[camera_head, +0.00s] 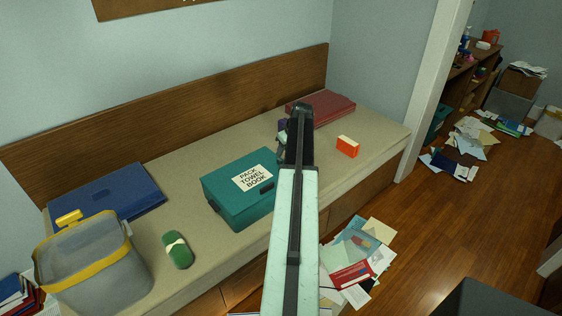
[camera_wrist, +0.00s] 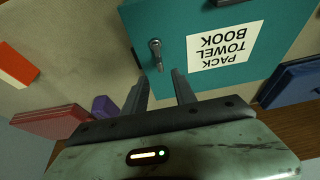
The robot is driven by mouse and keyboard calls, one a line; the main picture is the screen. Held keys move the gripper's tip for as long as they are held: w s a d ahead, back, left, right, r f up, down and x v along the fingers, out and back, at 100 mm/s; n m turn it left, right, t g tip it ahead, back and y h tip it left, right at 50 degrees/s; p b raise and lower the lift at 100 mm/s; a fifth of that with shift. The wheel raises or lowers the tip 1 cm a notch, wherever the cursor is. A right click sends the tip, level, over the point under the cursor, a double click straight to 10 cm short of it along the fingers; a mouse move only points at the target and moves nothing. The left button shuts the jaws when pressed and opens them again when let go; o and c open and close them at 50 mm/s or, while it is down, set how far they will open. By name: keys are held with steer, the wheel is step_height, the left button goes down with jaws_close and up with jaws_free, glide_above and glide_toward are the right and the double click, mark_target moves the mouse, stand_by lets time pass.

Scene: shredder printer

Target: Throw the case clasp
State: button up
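The teal case (camera_head: 225,200) lies on the bench with a white "PACK TOWEL BOOK" label; it also shows upside down in the wrist view (camera_wrist: 265,68). Its small grey metal clasp (camera_wrist: 155,52) sits beside the label near the case's edge in the wrist view. In the head view my arm hides the clasp. My gripper (camera_wrist: 160,73) has its two fingers apart with nothing between them. The fingertips appear just short of the clasp in the picture; I cannot tell whether they touch anything.
A red case (camera_head: 325,106), an orange box (camera_head: 347,146) and a purple object (camera_wrist: 104,107) are near my gripper. A blue case (camera_head: 110,195), a green object (camera_head: 177,250) and a grey bin (camera_head: 95,265) stand left. Papers (camera_head: 358,258) litter the floor.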

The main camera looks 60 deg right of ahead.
mark_target(280, 160)
steer(key=b+x, duration=0.5)
steer(key=x, duration=0.1)
steer(key=shift+w+f, duration=0.1)
steer(key=shift+f, duration=0.3)
steer(key=shift+r, duration=0.15)
jaws_close()
